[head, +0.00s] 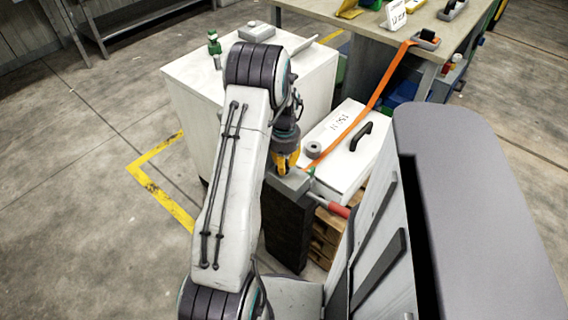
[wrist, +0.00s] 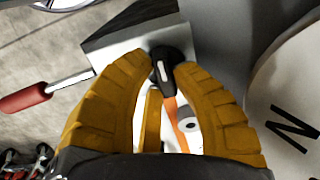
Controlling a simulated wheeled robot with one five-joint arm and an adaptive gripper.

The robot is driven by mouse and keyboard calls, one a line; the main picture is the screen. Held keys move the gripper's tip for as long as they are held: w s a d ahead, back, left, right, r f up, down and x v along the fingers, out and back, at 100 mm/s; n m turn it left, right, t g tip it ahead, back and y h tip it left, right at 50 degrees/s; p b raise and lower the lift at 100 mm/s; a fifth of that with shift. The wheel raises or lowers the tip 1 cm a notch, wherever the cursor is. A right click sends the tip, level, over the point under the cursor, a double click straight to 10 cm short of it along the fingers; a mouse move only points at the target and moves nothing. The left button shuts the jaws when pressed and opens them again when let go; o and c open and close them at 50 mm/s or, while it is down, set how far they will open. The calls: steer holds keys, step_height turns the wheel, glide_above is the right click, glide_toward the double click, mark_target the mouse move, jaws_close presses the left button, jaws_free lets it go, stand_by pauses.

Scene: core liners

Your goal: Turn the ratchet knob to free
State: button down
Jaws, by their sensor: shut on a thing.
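The ratchet knob (wrist: 164,66) is small and black, with a white mark that lies roughly up and down in the wrist view. It sits on a light grey metal housing (wrist: 115,55). My gripper (wrist: 165,64) has its yellow fingers closed on the knob from both sides. In the head view my gripper (head: 286,160) points down at the housing (head: 290,182) on top of a dark post, and the knob is hidden there. An orange strap (head: 378,92) runs from the housing to the table. A red-handled lever (head: 333,207) sticks out beside it and shows in the wrist view (wrist: 25,98).
A white case (head: 345,140) with a black handle and a grey roll (head: 313,149) lies right of the housing on a wooden pallet. A white cabinet (head: 190,95) stands behind my arm. A workbench (head: 350,30) is at the back. Open floor lies to the left.

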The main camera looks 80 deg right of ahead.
steer(key=shift+w+a+m+b, duration=0.1)
steer(key=shift+m+b, duration=0.4)
steer(key=shift+m, duration=2.3)
steer(key=c, duration=1)
jaws_free()
step_height(320, 180, up, 12)
